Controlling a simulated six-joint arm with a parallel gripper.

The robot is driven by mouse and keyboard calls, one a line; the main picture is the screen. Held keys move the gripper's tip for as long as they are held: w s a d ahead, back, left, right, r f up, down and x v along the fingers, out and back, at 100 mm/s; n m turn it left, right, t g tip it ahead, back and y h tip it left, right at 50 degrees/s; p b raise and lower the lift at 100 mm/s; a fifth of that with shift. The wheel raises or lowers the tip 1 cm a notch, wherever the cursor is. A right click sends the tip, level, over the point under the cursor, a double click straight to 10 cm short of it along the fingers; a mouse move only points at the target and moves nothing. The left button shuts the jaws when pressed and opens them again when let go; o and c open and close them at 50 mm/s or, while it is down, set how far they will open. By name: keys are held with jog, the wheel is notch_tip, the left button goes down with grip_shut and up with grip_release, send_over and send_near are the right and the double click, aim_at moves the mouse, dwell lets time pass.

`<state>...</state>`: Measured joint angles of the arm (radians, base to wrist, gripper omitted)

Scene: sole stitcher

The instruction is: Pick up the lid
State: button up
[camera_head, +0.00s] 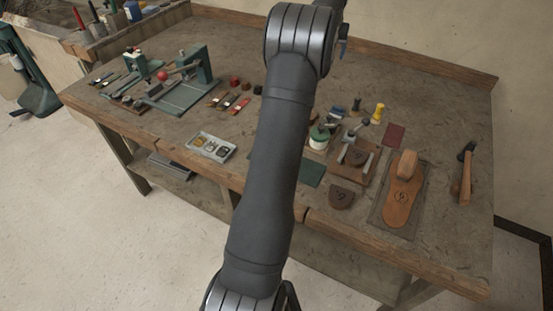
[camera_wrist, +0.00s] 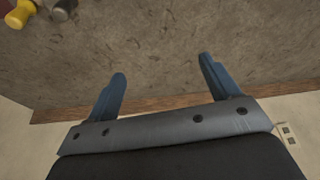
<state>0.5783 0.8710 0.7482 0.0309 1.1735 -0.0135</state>
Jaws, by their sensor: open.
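A small white jar (camera_head: 317,144) with a dark green lid (camera_head: 319,132) stands on the workbench, just right of my arm in the head view. The lid appears to sit on top of the jar. The jar and lid are not in the wrist view. My gripper (camera_wrist: 162,68) shows two blue fingers spread wide apart with nothing between them. It hangs over bare bench near the back edge, far behind the jar. In the head view my arm hides most of the gripper; only a bit of blue finger shows near the top.
A grey tray (camera_head: 211,146) lies left of my arm, with a green stitching machine (camera_head: 185,90) farther left. The back right of the bench is clear.

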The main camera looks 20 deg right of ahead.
jog(key=s+a+m+g+y, duration=0.2)
jog(key=s+a+m+g, duration=0.25)
jog(key=s+a, duration=1.95)
jog(key=shift+t, duration=0.45)
jog(key=f, duration=1.2)
jog(key=shift+s+d+f, duration=0.1)
jog(key=shift+d, duration=0.1)
jog(key=shift+a+f, duration=0.2)
jog(key=shift+f, duration=2.5)
jog(key=c, duration=1.1)
jog(key=shift+r, duration=0.1)
